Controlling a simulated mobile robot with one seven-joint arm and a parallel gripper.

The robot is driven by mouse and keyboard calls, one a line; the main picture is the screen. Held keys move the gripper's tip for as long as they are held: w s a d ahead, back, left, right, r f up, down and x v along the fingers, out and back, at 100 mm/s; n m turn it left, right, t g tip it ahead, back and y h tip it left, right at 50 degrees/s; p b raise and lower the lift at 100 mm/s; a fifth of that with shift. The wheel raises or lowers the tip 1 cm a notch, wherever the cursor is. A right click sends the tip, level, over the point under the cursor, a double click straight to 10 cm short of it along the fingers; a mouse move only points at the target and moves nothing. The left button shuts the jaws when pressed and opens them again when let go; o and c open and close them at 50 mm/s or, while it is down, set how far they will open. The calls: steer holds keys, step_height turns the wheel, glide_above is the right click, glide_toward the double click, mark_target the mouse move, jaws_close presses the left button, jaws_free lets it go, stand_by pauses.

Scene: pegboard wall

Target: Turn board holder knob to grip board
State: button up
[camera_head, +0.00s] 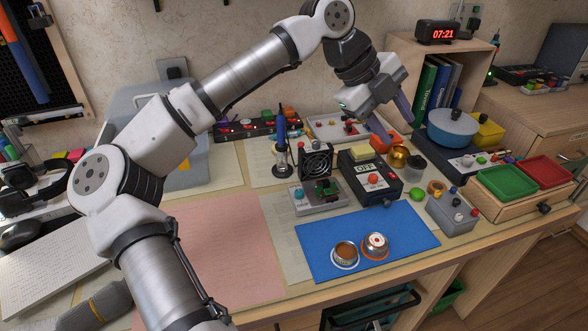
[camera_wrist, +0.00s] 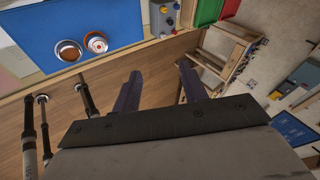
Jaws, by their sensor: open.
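I cannot tell how tightly the board is held. My gripper (camera_head: 391,119) is open and empty, raised to the right of and behind the holder, well apart from it. Its two purple fingers (camera_wrist: 159,78) also show spread in the wrist view. The holder is not visible in the wrist view.
A black fan (camera_head: 316,162) stands just behind the holder, with a soldering iron (camera_head: 282,150) to its left. A black box reading OFF (camera_head: 368,180) stands close on the right. In front lies a blue mat (camera_head: 325,262) with two small cups. Pink paper (camera_head: 225,250) lies left.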

steer(key=w+a+f+n+y, duration=0.3)
steer(key=w+a+f, duration=0.1)
steer(key=a+f, duration=0.15)
steer(key=n+y+b, duration=0.1)
steer(key=n+y, duration=0.3)
steer(key=y, duration=0.1)
glide_toward(299, 191)
step_height(299, 191, down, 8)
steer(key=shift+s+a+f+p, duration=0.1)
steer(key=shift+s+f+p, duration=0.1)
steer(key=shift+p, duration=0.1)
steer(key=shift+w, duration=0.1)
jaws_close()
